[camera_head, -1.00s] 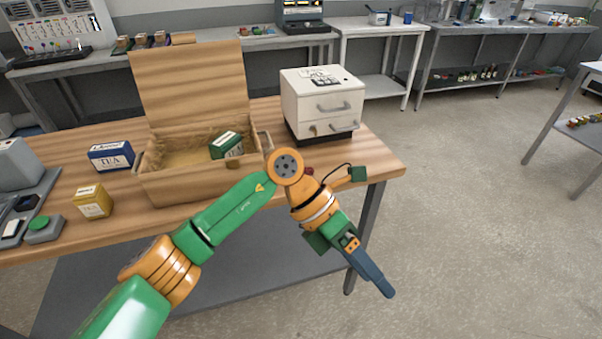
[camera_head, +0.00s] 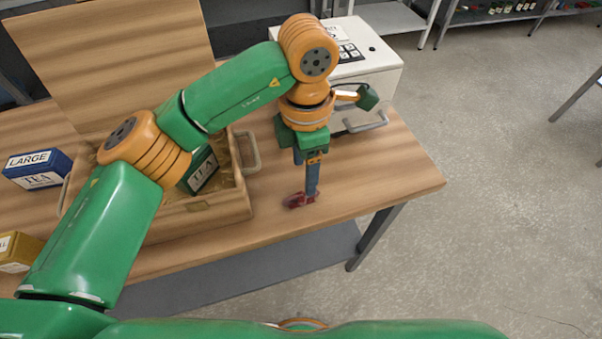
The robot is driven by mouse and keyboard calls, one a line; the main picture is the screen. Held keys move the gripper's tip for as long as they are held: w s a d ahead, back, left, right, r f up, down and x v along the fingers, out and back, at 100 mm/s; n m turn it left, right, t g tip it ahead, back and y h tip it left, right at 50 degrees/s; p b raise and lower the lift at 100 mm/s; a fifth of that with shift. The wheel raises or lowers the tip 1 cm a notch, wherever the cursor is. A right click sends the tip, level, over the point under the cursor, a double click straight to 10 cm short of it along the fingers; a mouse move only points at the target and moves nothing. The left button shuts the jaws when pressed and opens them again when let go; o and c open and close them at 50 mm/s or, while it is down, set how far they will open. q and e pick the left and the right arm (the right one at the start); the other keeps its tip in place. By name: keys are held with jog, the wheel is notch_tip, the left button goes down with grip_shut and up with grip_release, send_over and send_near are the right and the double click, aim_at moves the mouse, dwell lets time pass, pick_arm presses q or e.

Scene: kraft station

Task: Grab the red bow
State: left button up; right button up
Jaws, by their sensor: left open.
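The red bow (camera_head: 295,201) lies on the wooden table, near its front edge and to the right of the open wooden box. My left gripper (camera_head: 308,190) points straight down just above and beside the bow, with its fingertips at the bow's right part. It is open, and one finger hides part of the bow. I cannot tell whether the fingers touch it. My right gripper is not in view.
The open wooden box (camera_head: 235,208) holds a green tea box (camera_head: 201,172). A blue tea box (camera_head: 38,170) and a yellow box (camera_head: 18,252) stand to the left. The table's right end (camera_head: 400,175) is clear.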

aim_at(303, 194)
pick_arm(q)
jog(key=shift+s+a+f+p, duration=0.1)
jog(key=shift+s+f+p, duration=0.85)
jog(key=shift+f, duration=0.15)
notch_tip(303, 194, down, 3)
jog(key=shift+w+r, duration=0.1)
jog(key=shift+w+f, duration=0.2)
jog(key=shift+f, duration=0.05)
jog(key=shift+w, duration=0.1)
jog(key=shift+c, duration=0.8)
grip_shut()
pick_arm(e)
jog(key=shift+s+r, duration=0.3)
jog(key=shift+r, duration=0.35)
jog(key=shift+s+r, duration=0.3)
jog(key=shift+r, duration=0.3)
